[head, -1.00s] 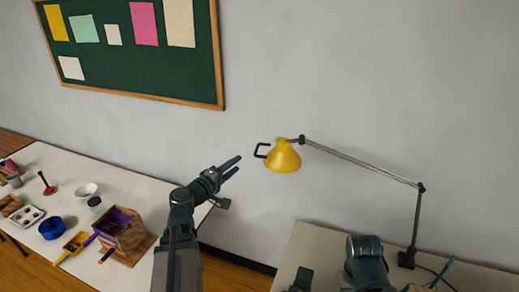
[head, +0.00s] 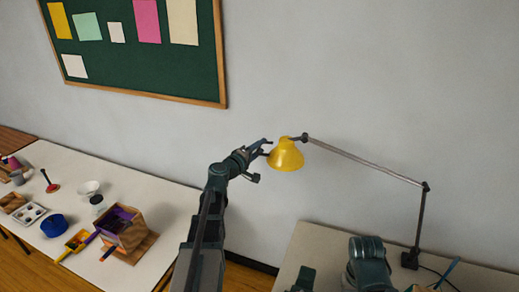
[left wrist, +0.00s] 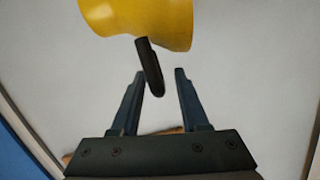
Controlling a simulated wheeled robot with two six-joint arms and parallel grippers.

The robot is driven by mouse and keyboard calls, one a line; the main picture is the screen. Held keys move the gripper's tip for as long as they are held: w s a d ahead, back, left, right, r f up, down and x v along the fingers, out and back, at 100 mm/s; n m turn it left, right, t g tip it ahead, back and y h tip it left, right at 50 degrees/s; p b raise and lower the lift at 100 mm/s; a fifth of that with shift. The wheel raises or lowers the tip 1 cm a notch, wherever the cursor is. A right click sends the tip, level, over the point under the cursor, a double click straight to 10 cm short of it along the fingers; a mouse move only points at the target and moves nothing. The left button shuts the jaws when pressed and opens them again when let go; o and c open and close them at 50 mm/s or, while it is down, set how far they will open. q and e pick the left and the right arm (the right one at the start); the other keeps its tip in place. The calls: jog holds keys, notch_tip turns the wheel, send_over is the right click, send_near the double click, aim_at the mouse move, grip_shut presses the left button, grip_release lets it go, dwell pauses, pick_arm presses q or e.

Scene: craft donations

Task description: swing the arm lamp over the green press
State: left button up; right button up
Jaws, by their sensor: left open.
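The yellow arm lamp (head: 286,156) hangs from a jointed grey arm at the right table, its shade at the left end. My left gripper (head: 264,148) is open, close to the left side of the shade. In the left wrist view the shade (left wrist: 150,15) is at the top, and its dark handle (left wrist: 149,67) reaches down to between the open fingertips (left wrist: 159,74). I cannot tell whether they touch. I cannot make out the green press. Of my right arm, only part shows at the bottom; its gripper does not clearly show.
The lamp's upright post (head: 418,220) stands on the right table (head: 315,240). The left table (head: 125,185) holds a blue bowl (head: 54,226), a wooden box with purple inside (head: 120,228) and other craft items. A gap separates the tables; the wall is behind.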

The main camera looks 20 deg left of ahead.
pick_arm(q)
jog(key=shift+c, duration=0.2)
grip_shut()
dwell(1.3)
